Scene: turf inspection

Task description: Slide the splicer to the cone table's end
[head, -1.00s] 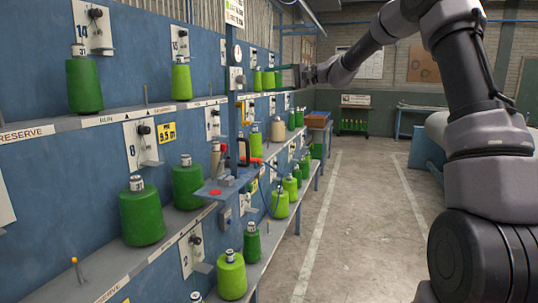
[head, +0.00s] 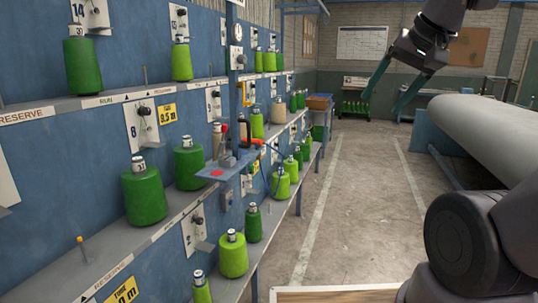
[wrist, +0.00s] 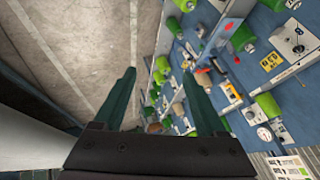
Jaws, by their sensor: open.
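The splicer appears to be the blue-grey carriage (head: 228,172) with a red button and an orange-and-black handpiece, jutting from the blue cone rack at mid-height. It also shows sideways in the wrist view (wrist: 226,90). My gripper (head: 383,102) is raised at the upper right over the aisle, well apart from the splicer. Its two dark green fingers are spread and empty, also in the wrist view (wrist: 158,80). I cannot tell for certain which surface is the cone table; a table with an orange crate (head: 319,101) stands at the rack's far end.
Green cones (head: 145,195) stand on the rack's shelves along the left. A large pale roll (head: 490,130) lies at the right. The concrete aisle (head: 350,190) between rack and roll is clear.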

